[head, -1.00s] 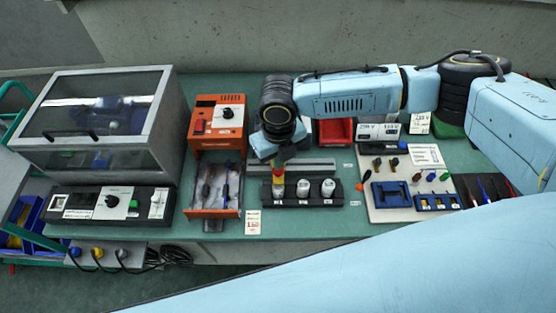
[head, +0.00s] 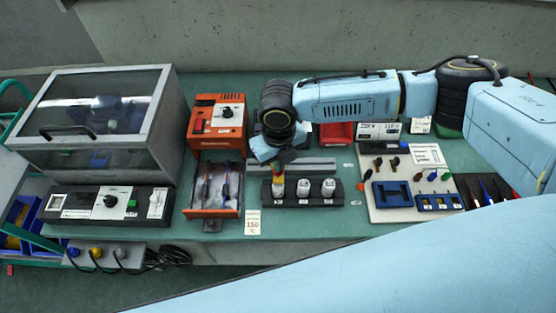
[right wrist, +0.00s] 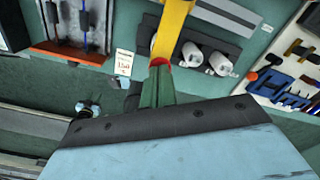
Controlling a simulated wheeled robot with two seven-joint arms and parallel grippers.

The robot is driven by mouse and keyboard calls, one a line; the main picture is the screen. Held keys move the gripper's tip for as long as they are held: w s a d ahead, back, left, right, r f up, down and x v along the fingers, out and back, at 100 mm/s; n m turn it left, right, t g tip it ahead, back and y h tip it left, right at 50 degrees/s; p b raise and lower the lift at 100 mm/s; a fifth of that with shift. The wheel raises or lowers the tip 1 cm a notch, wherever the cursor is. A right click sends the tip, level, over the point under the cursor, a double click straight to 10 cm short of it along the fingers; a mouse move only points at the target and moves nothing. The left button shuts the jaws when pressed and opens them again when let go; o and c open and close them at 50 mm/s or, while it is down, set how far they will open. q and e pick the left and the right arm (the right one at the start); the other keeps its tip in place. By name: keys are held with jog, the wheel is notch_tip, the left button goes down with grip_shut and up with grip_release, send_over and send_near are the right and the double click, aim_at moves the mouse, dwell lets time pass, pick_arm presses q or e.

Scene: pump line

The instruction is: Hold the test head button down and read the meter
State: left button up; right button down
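My right gripper (head: 279,165) points down over the left end of a black rack (head: 330,203). Its green fingers (right wrist: 155,88) look closed together in the right wrist view. Their tips are at the red end (right wrist: 160,62) of a yellow post-like piece (right wrist: 172,32). I cannot tell whether they press on it. A unit with pale windows, a dial and a switch (head: 110,202) stands at the front left. I cannot make out a reading on it. My left gripper is not in view.
An orange unit (head: 216,120) and an orange tray (head: 212,212) are left of the rack. A clear-lidded case (head: 100,110) stands far left. A pale board with blue holders (head: 392,194) lies right.

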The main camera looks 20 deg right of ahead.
jog(key=shift+f, duration=0.4)
jog(key=shift+s+f, duration=0.1)
dwell(1.3)
notch_tip(320, 180, up, 7)
jog(key=p, duration=0.7)
jog(key=shift+p, duration=0.3)
dwell(0.5)
